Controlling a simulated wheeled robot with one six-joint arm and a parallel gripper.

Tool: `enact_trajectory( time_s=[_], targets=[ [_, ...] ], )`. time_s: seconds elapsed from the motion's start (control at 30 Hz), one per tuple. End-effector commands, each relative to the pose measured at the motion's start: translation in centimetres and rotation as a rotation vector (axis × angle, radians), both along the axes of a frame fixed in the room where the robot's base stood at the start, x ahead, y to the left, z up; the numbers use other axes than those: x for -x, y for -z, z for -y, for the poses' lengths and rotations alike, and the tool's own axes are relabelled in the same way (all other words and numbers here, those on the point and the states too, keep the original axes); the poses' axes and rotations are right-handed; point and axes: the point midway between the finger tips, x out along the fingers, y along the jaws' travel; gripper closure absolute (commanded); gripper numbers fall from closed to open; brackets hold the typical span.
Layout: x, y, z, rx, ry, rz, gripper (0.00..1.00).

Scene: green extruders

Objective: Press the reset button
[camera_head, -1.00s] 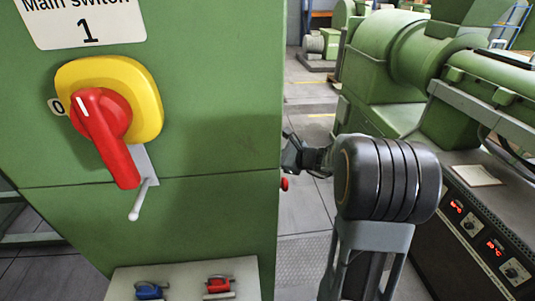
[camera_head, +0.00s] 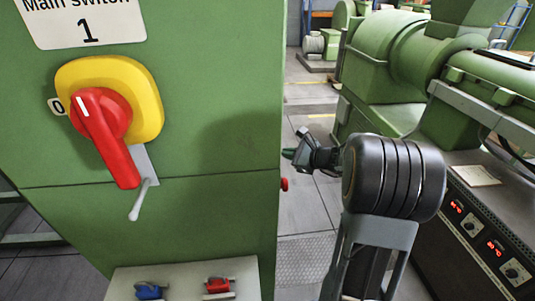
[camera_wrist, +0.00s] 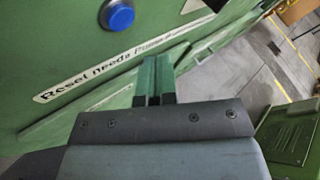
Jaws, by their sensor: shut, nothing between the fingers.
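In the head view my gripper (camera_head: 289,154) is beside the right edge of the green cabinet (camera_head: 200,130). The blue button is hidden in the head view.
The cabinet front bears a red and yellow main switch (camera_head: 100,112). A small red knob (camera_head: 284,184) sticks out at the cabinet's right edge, below my gripper. Large green machines (camera_head: 390,60) stand at the right. Grey floor (camera_head: 303,205) lies between them and the cabinet.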

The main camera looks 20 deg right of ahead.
Motion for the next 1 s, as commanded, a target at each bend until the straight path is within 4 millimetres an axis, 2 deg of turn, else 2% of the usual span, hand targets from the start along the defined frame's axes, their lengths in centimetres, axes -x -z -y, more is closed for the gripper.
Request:
enact_trajectory(
  time_s=[0.1, 0.3, 1.0],
  targets=[
    [0.2, 0.0, 1.2, 0.0, 0.002, 0.0, 1.0],
    [0.4, 0.0, 2.3, 0.0, 0.001, 0.001, 1.0],
    [0.5, 0.0, 2.5, 0.0, 0.0, 0.0, 1.0]
  ],
)
